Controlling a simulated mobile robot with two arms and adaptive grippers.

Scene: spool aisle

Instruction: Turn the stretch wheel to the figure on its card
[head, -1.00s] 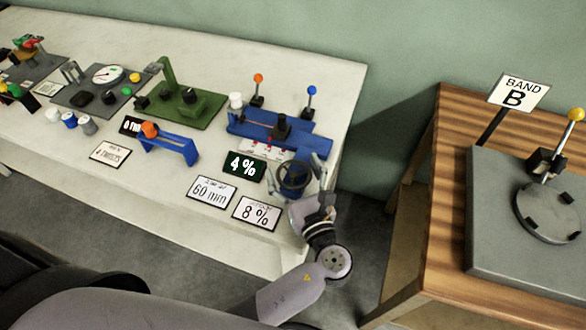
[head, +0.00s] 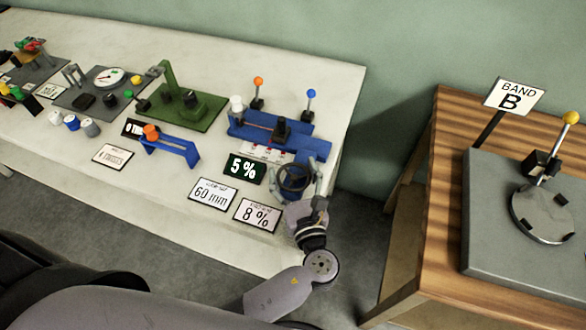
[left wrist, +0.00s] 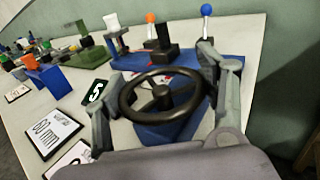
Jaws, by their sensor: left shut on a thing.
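The stretch wheel, a dark handwheel (head: 294,178) on a blue base, stands at the right front of the white table; it also shows in the left wrist view (left wrist: 162,94). My left gripper (head: 297,184) is shut on the wheel, with a finger on either side of its rim. The gripper's fingers also show in the left wrist view (left wrist: 163,100). The dark display (head: 244,168) beside the wheel reads 5 %. The white card (head: 257,216) in front reads 8 %. My right gripper is not in view.
A card reading 60 mm (head: 213,196) lies left of the 8 % card. The blue machine (head: 272,130) with orange and blue knobbed levers stands behind the wheel.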

